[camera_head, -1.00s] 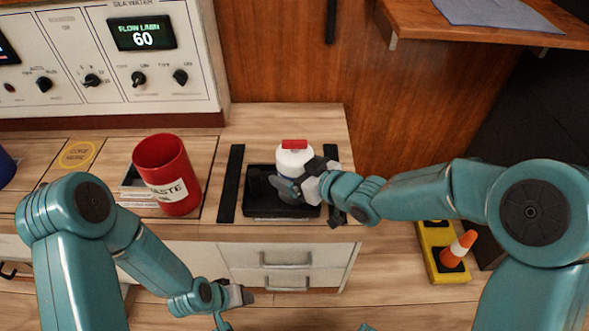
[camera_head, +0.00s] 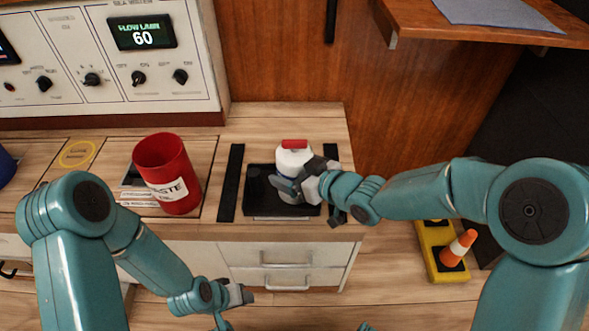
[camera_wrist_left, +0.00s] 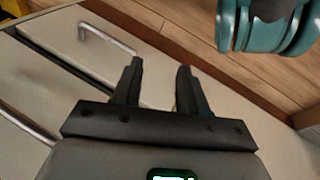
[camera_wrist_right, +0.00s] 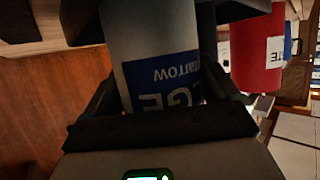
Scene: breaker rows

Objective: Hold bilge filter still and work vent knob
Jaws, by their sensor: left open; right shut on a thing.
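The bilge filter is a white canister (camera_head: 293,160) with a red top piece (camera_head: 294,144), upright on a black tray (camera_head: 262,209) on the counter. My right gripper (camera_head: 296,186) is shut around its body from the right. In the right wrist view the canister (camera_wrist_right: 150,35) with its blue label fills the space between the fingers (camera_wrist_right: 155,95). The red piece on top may be the vent knob; I cannot tell for sure. My left gripper (camera_head: 243,294) is low in front of the drawers, open and empty. Its parted fingers (camera_wrist_left: 157,85) show in the left wrist view.
A red waste bucket (camera_head: 170,172) stands on the counter left of the tray. A black strip (camera_head: 230,183) lies between them. A control panel (camera_head: 100,60) is behind left. A shelf (camera_head: 480,30) overhangs at upper right. Drawers (camera_head: 285,262) are below the counter.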

